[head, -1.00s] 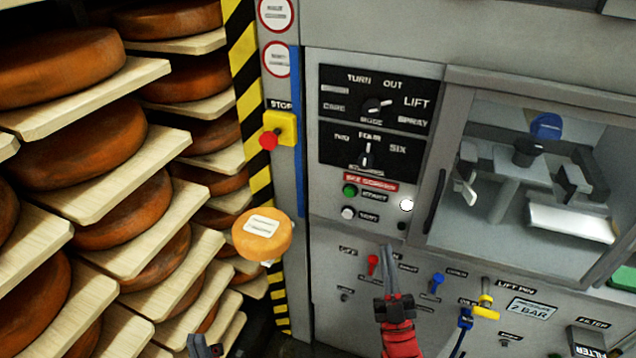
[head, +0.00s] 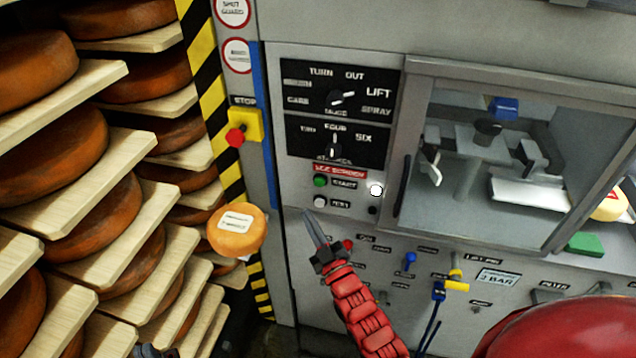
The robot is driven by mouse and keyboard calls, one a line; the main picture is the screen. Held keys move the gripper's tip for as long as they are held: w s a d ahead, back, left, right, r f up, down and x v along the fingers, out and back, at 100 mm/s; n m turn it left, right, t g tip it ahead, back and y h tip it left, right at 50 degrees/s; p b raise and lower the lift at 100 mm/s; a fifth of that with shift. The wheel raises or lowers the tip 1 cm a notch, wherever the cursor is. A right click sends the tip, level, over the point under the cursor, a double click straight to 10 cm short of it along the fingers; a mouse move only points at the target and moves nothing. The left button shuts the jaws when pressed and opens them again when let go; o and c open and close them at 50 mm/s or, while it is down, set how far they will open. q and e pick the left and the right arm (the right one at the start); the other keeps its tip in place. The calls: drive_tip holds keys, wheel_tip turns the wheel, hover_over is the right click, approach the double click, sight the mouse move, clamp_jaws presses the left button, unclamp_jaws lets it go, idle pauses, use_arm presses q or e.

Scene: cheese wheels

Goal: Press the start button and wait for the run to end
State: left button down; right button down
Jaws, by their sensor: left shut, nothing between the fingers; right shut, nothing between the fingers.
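The green start button (head: 320,182) is on the grey control panel (head: 300,160), left of the word START. A white button (head: 319,202) is just below it, and a round white lamp (head: 376,190) glows to the right. My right gripper (head: 309,215) is shut and empty. Its tips point up at the panel, just below the white button in the picture; I cannot tell whether they touch it. The green button is uncovered. My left gripper (head: 147,350) barely shows at the bottom edge, shut.
Shelves of brown cheese wheels (head: 50,150) fill the left. An orange labelled cheese (head: 237,230) is before the striped post. A red stop button (head: 235,137) is on its yellow box. A glazed chamber (head: 490,150) is at right. Blue (head: 409,262) and yellow (head: 455,285) valves are below.

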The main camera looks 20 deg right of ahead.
sight(320, 182)
drive_tip(key=w+d+b, duration=0.2)
drive_tip(key=w+d, duration=0.2)
drive_tip(key=w, duration=0.2)
drive_tip(key=shift+w+d, duration=0.35)
drive_tip(key=shift+w, duration=0.05)
drive_tip(key=shift+b, duration=0.4)
idle(1.4)
drive_tip(key=shift+w+d+b, duration=0.25)
drive_tip(key=shift+w+b, duration=0.1)
drive_tip(key=shift+b, duration=0.1)
